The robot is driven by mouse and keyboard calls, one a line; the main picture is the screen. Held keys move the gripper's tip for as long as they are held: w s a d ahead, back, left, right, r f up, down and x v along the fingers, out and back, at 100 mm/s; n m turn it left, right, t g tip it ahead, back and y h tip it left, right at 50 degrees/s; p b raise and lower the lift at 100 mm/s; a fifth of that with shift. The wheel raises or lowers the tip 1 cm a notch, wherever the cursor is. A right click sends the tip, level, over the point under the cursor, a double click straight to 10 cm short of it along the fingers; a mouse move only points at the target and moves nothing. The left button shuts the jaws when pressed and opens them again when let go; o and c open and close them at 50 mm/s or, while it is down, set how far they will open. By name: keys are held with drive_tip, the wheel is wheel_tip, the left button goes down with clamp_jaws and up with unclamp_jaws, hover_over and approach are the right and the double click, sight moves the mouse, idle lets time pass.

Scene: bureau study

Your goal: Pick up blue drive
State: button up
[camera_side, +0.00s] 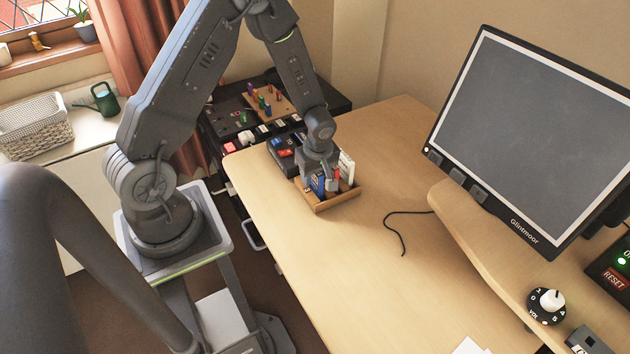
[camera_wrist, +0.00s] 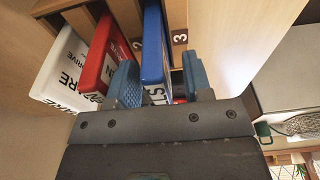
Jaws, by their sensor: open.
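The blue drive (camera_wrist: 153,45) stands upright in a wooden rack (camera_side: 322,206), with part of a white label showing at its lower end in the wrist view. In the side view the blue drive (camera_side: 318,185) shows just below my gripper. My gripper (camera_wrist: 160,80) is open, its two blue-padded fingers on either side of the blue drive. The left finger is in the gap between the blue drive and the red drive (camera_wrist: 105,55). The right finger stands apart from the blue drive.
A white drive (camera_wrist: 62,75) stands beyond the red one in the same rack. A dark device (camera_side: 285,150) sits just behind the rack. A black cable (camera_side: 398,232) and a monitor (camera_side: 535,130) are to the right. The desk's front is clear.

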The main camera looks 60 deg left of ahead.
drive_tip(key=shift+f, duration=0.3)
drive_tip(key=shift+c, duration=0.4)
clamp_jaws()
drive_tip(key=shift+r, duration=0.15)
